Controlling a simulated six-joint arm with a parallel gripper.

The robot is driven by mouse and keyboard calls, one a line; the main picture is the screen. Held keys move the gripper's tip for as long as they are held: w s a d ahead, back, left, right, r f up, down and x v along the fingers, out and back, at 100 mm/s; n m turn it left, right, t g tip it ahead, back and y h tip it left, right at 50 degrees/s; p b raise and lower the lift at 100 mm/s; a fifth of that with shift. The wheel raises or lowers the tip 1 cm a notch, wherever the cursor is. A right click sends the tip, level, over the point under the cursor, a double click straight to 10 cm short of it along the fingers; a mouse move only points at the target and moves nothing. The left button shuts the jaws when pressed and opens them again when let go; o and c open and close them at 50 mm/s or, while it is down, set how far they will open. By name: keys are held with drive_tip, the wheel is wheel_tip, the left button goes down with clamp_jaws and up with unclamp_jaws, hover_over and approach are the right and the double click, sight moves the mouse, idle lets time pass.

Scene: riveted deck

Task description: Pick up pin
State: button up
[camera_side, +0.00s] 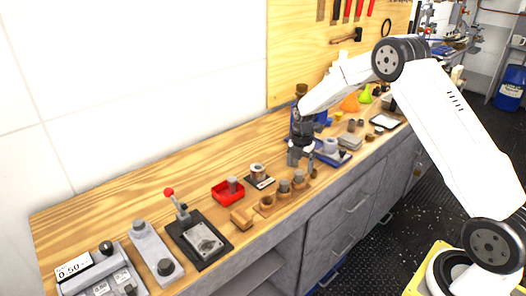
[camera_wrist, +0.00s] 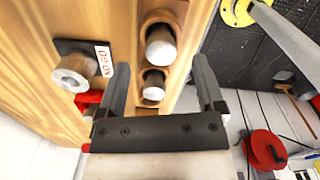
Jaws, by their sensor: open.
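Grey pins stand in a wooden holder on the bench. In the side view one pin (camera_side: 284,186) stands in the middle of the holder (camera_side: 267,206) and another pin (camera_side: 298,176) stands at its right end. In the wrist view two pins, an upper one (camera_wrist: 161,46) and a lower one (camera_wrist: 153,84), show end-on in the wooden holder (camera_wrist: 165,16). My gripper (camera_side: 301,163) is open above the bench near the right end of the holder. In the wrist view my gripper's fingers (camera_wrist: 162,82) are spread, with the pins seen between them and nothing held.
A ring gauge (camera_wrist: 75,73) on a black plate marked NO GO lies left of the holder. A red tray (camera_side: 228,194) holds another grey cylinder. A wooden block (camera_side: 242,218) and a lever fixture (camera_side: 200,240) stand nearer. A blue tray (camera_side: 332,157) lies right of my gripper.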

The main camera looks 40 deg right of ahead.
sight(300, 172)
drive_tip(key=shift+f, duration=2.1)
clamp_jaws()
